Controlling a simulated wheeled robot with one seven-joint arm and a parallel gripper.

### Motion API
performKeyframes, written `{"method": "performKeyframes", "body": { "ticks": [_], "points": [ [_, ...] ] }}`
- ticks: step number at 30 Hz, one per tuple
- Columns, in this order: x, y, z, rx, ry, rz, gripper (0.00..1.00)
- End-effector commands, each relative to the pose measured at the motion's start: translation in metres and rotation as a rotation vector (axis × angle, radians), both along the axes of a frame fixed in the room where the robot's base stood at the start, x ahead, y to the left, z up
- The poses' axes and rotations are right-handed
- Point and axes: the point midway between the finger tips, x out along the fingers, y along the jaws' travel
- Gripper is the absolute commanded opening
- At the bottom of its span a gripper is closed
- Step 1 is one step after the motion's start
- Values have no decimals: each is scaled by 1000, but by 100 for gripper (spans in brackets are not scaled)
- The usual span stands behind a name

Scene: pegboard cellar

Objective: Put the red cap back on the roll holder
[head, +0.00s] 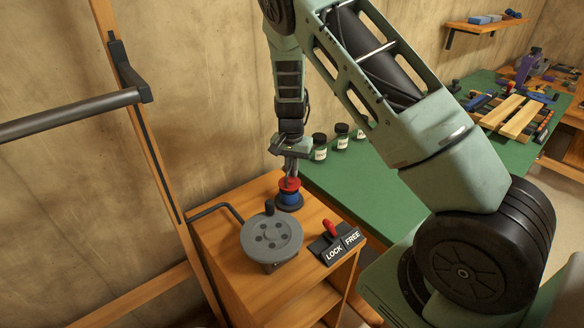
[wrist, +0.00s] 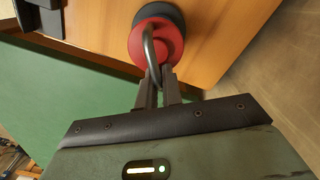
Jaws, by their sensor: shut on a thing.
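The red cap (head: 289,184) is at the top of a blue and black round piece (head: 289,201), which looks like the roll holder, on the wooden cabinet's far right corner. My gripper (head: 290,172) points down over the cap and is shut on it. In the wrist view, the cap (wrist: 143,45) has a dark curved handle (wrist: 148,48) between my fingertips (wrist: 160,82), and a dark disc (wrist: 174,14) shows past its edge. The cap looks lined up over the blue part; I cannot tell whether it is fully seated.
A grey round disc (head: 272,238) with a black knob and a LOCK/FREE plate (head: 341,246) with a red lever (head: 332,229) stand close on the cabinet top (head: 225,231). Small dark jars (head: 319,147) stand on the green bench (head: 365,190) behind. A black bar (head: 75,115) juts in at left.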

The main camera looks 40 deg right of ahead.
Motion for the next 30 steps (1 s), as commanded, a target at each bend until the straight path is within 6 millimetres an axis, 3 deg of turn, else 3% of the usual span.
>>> {"method": "performKeyframes", "body": {
  "ticks": [30],
  "points": [
    [1, 2, -9, 0, 0, 1, 0]
  ]
}}
